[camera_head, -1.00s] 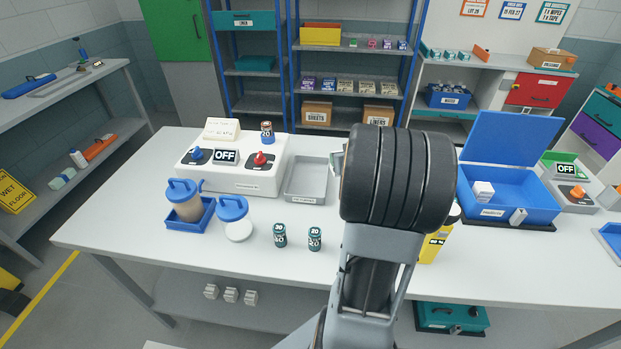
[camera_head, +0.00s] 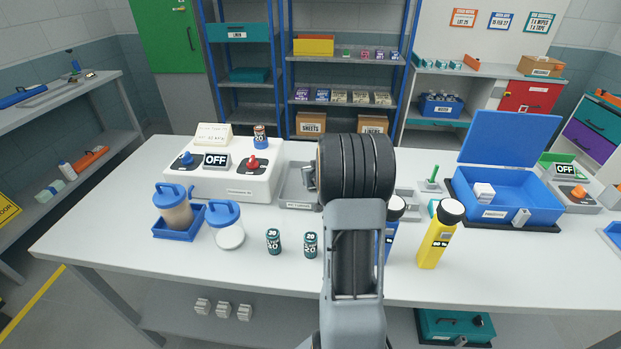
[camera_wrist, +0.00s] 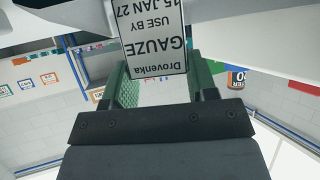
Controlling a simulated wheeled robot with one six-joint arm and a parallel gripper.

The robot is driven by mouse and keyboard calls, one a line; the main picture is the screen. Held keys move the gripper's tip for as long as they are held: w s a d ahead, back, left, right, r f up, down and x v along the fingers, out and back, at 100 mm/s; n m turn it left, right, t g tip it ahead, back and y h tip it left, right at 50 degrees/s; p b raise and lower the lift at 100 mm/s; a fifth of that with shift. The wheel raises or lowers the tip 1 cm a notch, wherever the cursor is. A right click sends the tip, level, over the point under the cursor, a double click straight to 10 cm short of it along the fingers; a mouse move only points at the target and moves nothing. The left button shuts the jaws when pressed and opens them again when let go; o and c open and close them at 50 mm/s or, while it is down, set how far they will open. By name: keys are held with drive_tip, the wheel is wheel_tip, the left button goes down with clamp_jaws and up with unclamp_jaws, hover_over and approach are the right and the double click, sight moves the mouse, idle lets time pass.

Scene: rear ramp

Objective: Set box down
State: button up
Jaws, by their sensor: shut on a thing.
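A white box labelled Drovenka GAUZE, use by 15 JAN 27 (camera_wrist: 150,40), sits between the green-padded fingers of my gripper (camera_wrist: 162,88) in the wrist view. The label appears upside down there. My gripper is shut on this box. In the head view my dark wrist hides the gripper and the box. My wrist stands over the table just right of a grey tray (camera_head: 296,200), covering part of it. I cannot tell how high the box is above any surface.
A white console (camera_head: 225,185) with an OFF display stands left of the tray. Two small cylinders (camera_head: 274,241) stand in front. A yellow bottle (camera_head: 434,240) and an open blue box (camera_head: 515,205) stand to the right.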

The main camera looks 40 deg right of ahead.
drive_tip(key=shift+f, duration=0.35)
drive_tip(key=shift+f, duration=0.2)
drive_tip(key=o, duration=0.9)
drive_tip(key=shift+r, duration=0.15)
